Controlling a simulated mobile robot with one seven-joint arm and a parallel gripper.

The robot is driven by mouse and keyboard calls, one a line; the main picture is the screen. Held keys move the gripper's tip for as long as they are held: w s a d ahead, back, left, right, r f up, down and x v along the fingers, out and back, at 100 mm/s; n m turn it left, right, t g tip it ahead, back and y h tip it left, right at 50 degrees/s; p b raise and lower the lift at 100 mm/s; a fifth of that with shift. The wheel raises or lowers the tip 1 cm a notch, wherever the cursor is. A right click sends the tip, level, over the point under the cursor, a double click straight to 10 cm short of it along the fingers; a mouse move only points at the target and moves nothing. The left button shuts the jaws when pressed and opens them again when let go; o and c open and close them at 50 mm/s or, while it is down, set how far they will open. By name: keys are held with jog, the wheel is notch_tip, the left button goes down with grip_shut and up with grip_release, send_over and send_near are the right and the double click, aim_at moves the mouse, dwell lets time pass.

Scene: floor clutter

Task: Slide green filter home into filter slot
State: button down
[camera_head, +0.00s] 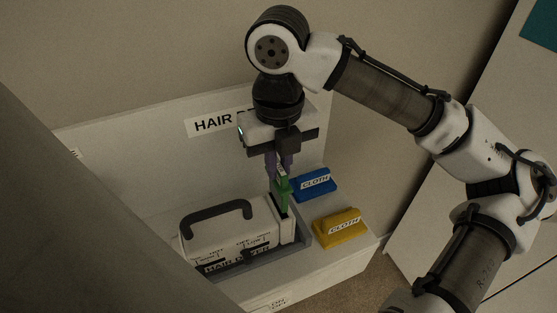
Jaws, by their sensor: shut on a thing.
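The green filter (282,196) is upright in my gripper (279,166), which points straight down and is shut on its upper part. The filter is at the right end of a white box-shaped device (228,230) with a dark carry handle and a label partly reading "HAIR". The filter slot (288,222) looks like the narrow upright opening at that right end. The filter's lower end is at or just above this opening; I cannot tell how far in it is.
The device sits in a grey tray (301,246). A back panel (150,150) stands behind. A large grey surface blocks the lower left.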

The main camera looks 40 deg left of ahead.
aim_at(279, 190)
jog(key=shift+f+b, duration=1.85)
jog(key=shift+f, duration=1.7)
jog(key=c, duration=1.4)
grip_release()
notch_tip(279, 190, up, 14)
jog(key=shift+f, duration=0.1)
